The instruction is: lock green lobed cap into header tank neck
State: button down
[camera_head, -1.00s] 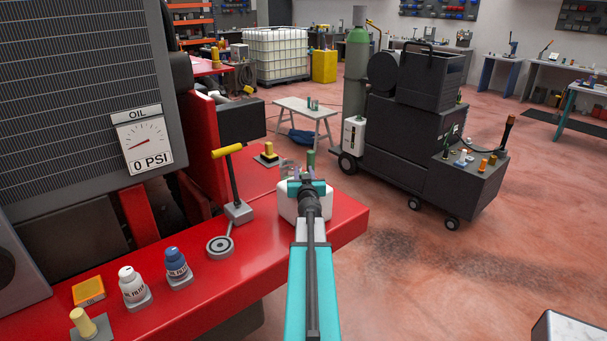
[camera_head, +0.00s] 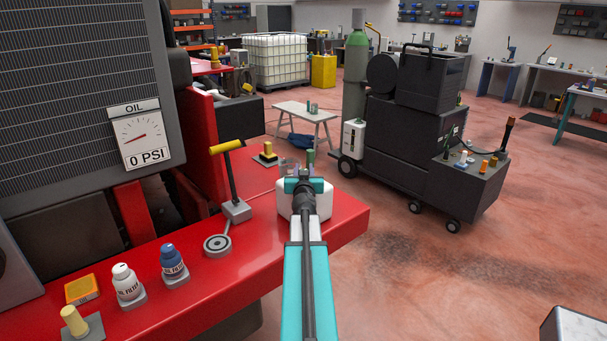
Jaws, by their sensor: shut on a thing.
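The white header tank (camera_head: 325,203) sits on the red ledge near its right end, partly hidden behind my arm. My gripper (camera_head: 303,178) is over the tank, seen from behind, and its wrist covers much of the tank top. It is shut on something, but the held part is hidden. A small green cylinder (camera_head: 310,157) shows just beyond the gripper; I cannot tell if it is the green lobed cap or a separate thing. The tank neck is hidden, so I cannot see whether a cap touches it.
A yellow-handled lever (camera_head: 231,177) stands left of the tank. A black cart (camera_head: 420,130) stands right. Floor front right is mostly clear.

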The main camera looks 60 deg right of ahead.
jog(key=c, duration=1.2)
grip_release()
